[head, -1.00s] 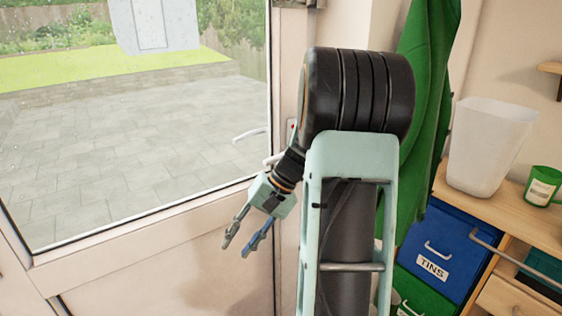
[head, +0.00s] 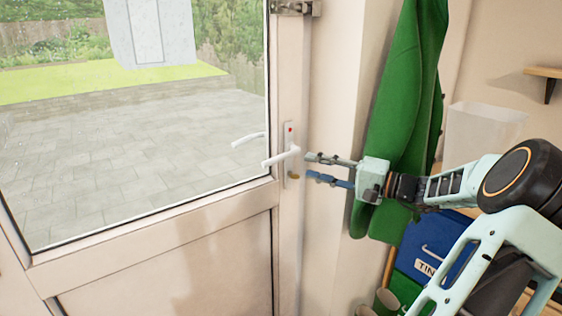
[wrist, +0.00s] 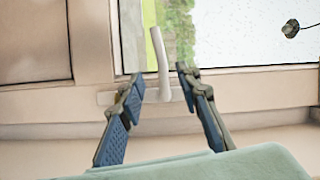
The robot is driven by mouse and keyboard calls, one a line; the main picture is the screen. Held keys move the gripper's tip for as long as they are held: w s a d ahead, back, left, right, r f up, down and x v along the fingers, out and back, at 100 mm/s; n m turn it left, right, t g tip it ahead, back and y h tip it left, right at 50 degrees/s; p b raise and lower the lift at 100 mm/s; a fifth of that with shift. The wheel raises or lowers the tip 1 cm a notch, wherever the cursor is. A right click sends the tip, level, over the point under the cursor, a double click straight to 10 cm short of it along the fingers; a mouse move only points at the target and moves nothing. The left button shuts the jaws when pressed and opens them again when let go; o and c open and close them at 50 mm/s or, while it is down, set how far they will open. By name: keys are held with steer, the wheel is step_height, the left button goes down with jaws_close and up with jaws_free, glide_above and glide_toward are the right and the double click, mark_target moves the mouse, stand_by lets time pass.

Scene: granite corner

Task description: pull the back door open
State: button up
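The back door (head: 150,240) has a large glass pane above a cream lower panel and appears shut in its frame. Its white lever handle (head: 282,157) sits on a plate with a red mark at the door's right edge, the lever pointing left. My gripper (head: 308,166) comes in from the right, pointing left, its fingertips close to the handle's pivot end. In the wrist view the fingers of my gripper (wrist: 160,78) are spread, and the handle (wrist: 160,52) shows between and beyond the tips. I cannot tell whether they touch it.
A green cloth (head: 400,130) hangs on the wall just behind my gripper. A blue bin labelled TINS (head: 440,245) and a whitish tub (head: 483,133) stand at the right, partly behind my arm. A metal fitting (head: 291,7) is at the door's upper right.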

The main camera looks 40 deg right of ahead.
mark_target(284, 159)
steer(key=x, duration=1)
steer(key=shift+w+a+r, duration=0.1)
steer(key=shift+w, duration=0.25)
jaws_close()
steer(key=shift+b, duration=0.3)
